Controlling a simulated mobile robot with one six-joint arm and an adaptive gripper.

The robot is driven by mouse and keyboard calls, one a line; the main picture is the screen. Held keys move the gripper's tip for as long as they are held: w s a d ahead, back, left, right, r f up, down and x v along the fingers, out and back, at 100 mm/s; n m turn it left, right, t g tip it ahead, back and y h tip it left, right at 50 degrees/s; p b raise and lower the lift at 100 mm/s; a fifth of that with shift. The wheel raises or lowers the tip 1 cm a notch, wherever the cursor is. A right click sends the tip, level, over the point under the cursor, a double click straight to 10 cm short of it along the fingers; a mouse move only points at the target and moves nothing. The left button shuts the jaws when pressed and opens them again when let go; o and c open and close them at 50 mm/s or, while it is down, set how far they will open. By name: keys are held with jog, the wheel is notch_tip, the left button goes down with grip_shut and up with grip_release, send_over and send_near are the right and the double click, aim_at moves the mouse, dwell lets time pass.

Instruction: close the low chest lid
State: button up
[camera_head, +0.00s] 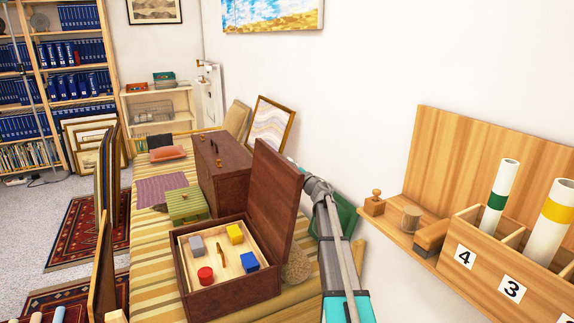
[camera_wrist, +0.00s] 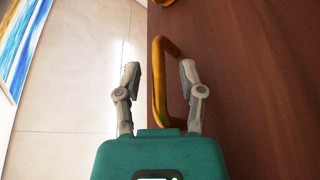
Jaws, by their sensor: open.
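The low chest (camera_head: 228,299) is dark brown and stands on a striped cloth. Its lid (camera_head: 274,200) stands raised at the right side, near upright. Inside lie a grey block (camera_head: 196,243), a yellow block (camera_head: 235,233), a blue block (camera_head: 249,262) and a red cylinder (camera_head: 205,275). My arm reaches behind the lid, which hides my gripper in the head view. In the wrist view my gripper (camera_wrist: 159,72) is open, its fingers either side of a brass handle (camera_wrist: 158,85) on a brown wooden face (camera_wrist: 255,90), apparently the lid's outer side. I cannot tell whether they touch it.
A taller brown case (camera_head: 222,180) and a green box (camera_head: 186,204) stand behind the low chest. A framed print (camera_head: 269,130) leans on the wall. A round woven object (camera_head: 297,264) sits right of the chest. A wooden shelf with numbered bins (camera_head: 490,275) juts out at right.

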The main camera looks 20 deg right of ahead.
jog(key=shift+w+r, duration=0.1)
jog(key=shift+w, duration=0.1)
jog(key=shift+c, duration=0.3)
grip_shut()
